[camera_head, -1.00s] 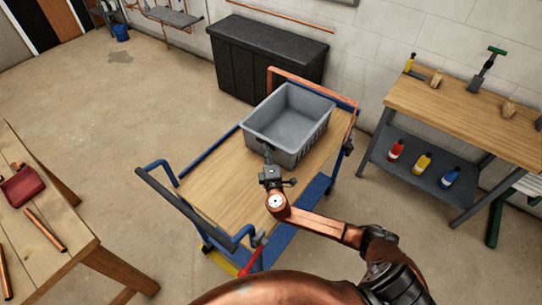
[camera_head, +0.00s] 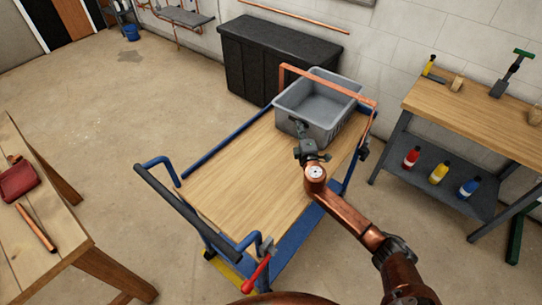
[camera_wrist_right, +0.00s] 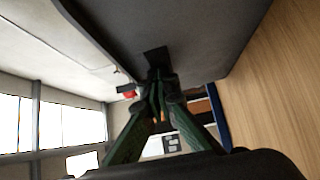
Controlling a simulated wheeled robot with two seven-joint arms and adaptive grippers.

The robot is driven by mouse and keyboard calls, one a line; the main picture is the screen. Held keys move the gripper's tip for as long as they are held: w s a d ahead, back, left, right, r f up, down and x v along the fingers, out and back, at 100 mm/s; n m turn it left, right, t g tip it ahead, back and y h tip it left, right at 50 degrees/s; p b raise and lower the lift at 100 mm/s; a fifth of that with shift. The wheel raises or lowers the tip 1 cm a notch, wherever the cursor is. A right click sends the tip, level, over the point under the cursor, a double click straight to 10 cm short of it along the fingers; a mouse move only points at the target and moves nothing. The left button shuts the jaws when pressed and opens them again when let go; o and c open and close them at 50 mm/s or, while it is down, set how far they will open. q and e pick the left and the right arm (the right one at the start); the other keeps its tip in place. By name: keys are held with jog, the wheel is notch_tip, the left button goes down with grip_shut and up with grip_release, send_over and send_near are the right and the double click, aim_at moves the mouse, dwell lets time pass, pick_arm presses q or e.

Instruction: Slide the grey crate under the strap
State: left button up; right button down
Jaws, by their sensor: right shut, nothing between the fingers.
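The grey crate (camera_head: 290,115) stands upright on the wooden deck of the blue cart (camera_head: 235,170), at its far end. The orange strap (camera_head: 325,84) spans the deck there and passes over the crate's far part; the near part is in front of it. My right gripper (camera_head: 299,129) is shut and empty, its tips at the crate's near wall. In the right wrist view the closed fingers (camera_wrist_right: 157,82) meet the dark crate wall (camera_wrist_right: 200,30); whether they touch cannot be told for sure. My left gripper is out of view.
The cart's dark push handle (camera_head: 185,210) is at the near left, with a red lever (camera_head: 256,275) beside it. A black cabinet (camera_head: 270,60) stands behind. A workbench (camera_head: 480,110) is at right, a wooden table (camera_head: 45,235) at left. The near deck is clear.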

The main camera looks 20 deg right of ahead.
jog(key=shift+r, duration=0.1)
jog(key=v, duration=1.2)
